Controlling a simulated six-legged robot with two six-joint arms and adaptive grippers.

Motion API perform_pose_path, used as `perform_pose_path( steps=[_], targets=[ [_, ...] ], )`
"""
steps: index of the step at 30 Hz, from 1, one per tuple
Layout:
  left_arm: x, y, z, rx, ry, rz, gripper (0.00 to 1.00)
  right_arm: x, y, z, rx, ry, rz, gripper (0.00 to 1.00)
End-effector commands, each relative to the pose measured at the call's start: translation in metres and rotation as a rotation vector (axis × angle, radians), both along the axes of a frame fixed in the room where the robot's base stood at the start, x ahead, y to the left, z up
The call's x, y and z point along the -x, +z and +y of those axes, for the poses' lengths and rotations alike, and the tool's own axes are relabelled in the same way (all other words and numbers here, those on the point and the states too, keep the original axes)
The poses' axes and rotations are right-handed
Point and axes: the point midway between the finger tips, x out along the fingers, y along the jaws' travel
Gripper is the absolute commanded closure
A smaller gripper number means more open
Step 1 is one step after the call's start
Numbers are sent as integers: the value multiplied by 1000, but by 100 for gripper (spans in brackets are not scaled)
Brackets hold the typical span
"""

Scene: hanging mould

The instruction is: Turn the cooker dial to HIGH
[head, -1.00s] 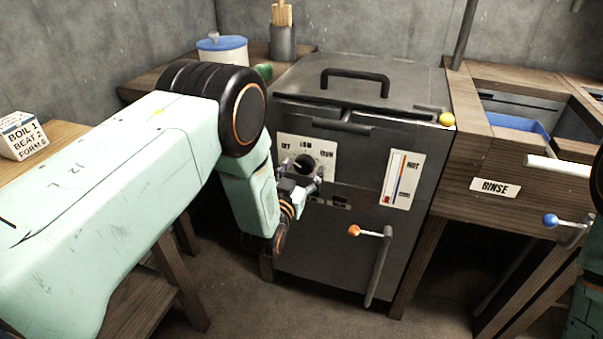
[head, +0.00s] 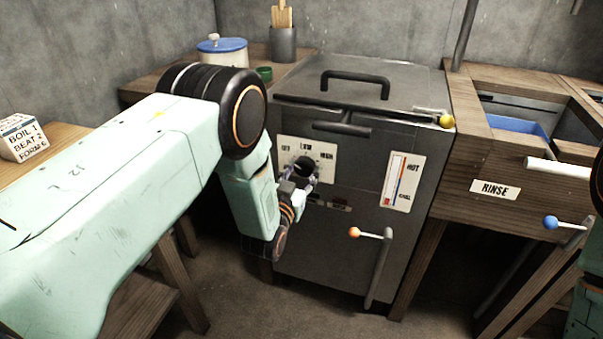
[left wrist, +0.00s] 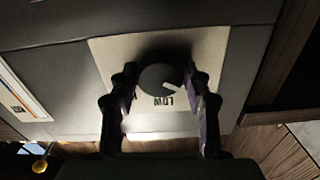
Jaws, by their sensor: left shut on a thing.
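The black cooker dial (head: 303,165) sits on a pale plate (head: 326,174) on the cooker front, marked LOW at the top middle and HIGH at the right. My left gripper (head: 302,182) reaches it from below left and partly covers it. In the left wrist view the plate is upside down. There the fingers of my left gripper (left wrist: 163,98) stand either side of the dial (left wrist: 155,78) and are shut on it. The dial's white mark points between LOW and the OFF side. My right gripper does not show.
The cooker (head: 340,230) has a lever with an orange knob (head: 354,232) below right of the dial and a HOT gauge (head: 402,181) beside it. A rinse basin (head: 515,126) stands right. A green cup (head: 264,73) and white pot (head: 222,50) stand behind my arm.

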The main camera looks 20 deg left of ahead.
Motion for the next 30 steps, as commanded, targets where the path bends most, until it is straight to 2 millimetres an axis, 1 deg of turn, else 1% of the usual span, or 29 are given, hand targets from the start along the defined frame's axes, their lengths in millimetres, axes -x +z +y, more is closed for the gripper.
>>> perform_pose_path(
  steps=[8, 30],
  targets=[
    [0, 0, 1, -134, 0, -3, 83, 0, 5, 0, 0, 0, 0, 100],
    [1, 1, 3, -823, 0, -24, 83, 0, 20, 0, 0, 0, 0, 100]
  ],
)
